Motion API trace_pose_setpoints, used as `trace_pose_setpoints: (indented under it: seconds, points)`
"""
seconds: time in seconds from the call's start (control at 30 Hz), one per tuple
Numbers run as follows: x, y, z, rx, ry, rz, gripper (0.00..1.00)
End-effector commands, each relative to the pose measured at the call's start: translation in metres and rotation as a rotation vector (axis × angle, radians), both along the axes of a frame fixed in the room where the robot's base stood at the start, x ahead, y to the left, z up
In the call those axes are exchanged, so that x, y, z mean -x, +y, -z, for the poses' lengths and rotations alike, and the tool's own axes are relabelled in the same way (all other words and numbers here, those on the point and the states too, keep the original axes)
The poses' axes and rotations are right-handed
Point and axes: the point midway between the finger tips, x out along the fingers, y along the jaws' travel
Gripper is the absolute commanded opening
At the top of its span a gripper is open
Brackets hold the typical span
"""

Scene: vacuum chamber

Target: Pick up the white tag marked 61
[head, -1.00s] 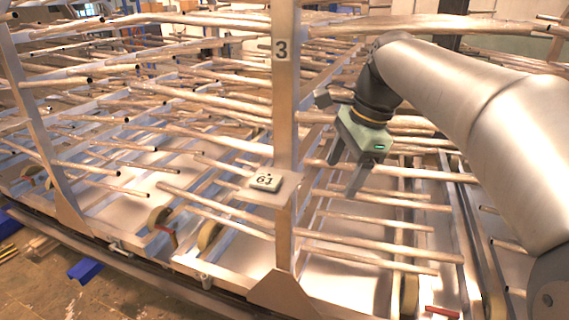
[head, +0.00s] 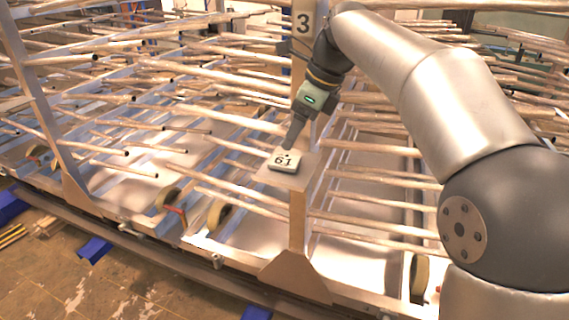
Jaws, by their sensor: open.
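The white tag marked 61 (head: 285,162) lies flat on a small square metal plate (head: 301,176) fixed to the upright post. My gripper (head: 288,146) points down, its fingertips at the tag's far edge in the picture. The jaws are open, but the fingers overlap from this side, so the gap between them is hidden. I cannot tell whether a finger touches the tag.
The upright post marked 3 (head: 303,24) rises just behind the plate. Several long pipes of the rack (head: 370,228) stick out at both sides of it. Blue blocks (head: 94,248) lie on the floor at the lower left.

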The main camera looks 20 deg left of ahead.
Motion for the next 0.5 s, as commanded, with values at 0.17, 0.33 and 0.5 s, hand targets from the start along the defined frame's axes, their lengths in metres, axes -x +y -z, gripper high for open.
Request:
trace_pose_setpoints:
  seconds: [0.17, 0.33, 0.5]
  points:
    - [0.0, 0.006, 0.015, 0.0, 0.0, -0.001, 0.71]
    - [0.001, 0.012, 0.028, 0.001, 0.002, -0.002, 0.71]
    - [0.003, 0.022, 0.053, 0.002, 0.002, -0.002, 0.71]
